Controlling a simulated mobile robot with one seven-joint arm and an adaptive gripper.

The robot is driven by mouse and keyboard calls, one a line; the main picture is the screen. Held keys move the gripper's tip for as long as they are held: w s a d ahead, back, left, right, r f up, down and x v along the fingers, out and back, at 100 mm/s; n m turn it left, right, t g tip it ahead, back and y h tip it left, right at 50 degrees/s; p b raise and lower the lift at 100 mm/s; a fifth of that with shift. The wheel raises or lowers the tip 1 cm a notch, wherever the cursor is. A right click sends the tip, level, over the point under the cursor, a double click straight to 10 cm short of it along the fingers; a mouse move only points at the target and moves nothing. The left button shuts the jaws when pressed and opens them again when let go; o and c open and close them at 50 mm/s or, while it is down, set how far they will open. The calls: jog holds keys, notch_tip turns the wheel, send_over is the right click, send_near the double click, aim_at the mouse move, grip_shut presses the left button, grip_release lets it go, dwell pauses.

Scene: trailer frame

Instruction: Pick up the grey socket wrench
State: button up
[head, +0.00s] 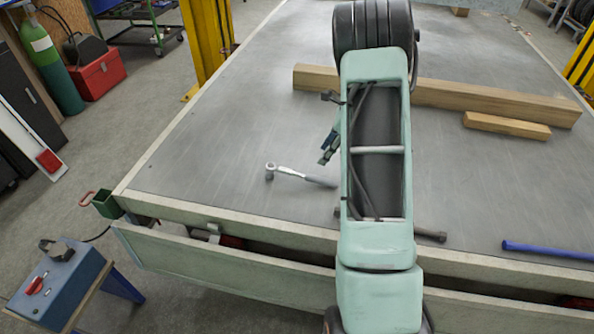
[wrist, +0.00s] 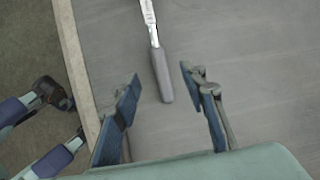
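The grey socket wrench (head: 300,175) lies on the grey trailer bed (head: 220,150), left of my arm in the head view, its ratchet head to the left. Its right end is hidden behind my arm. In the wrist view its dark grey handle (wrist: 161,75) reaches down from the top, with part of the shiny shaft above it. My gripper (wrist: 160,76) is open, and the handle's end shows between its two blue-padded fingers without visible contact. Their height above the bed is hard to tell. In the head view my gripper (head: 328,150) is partly hidden by my arm.
A long wooden beam (head: 480,100) and a shorter block (head: 506,126) lie behind and right. A dark bar (head: 430,235) shows past my arm near the front edge, and a blue bar (head: 547,250) lies at right. The bed left of the wrench is clear.

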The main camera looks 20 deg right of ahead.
aim_at(308, 175)
jog(key=x, duration=1.1)
jog(key=shift+a+f, duration=0.25)
jog(key=shift+a, duration=0.1)
grip_shut()
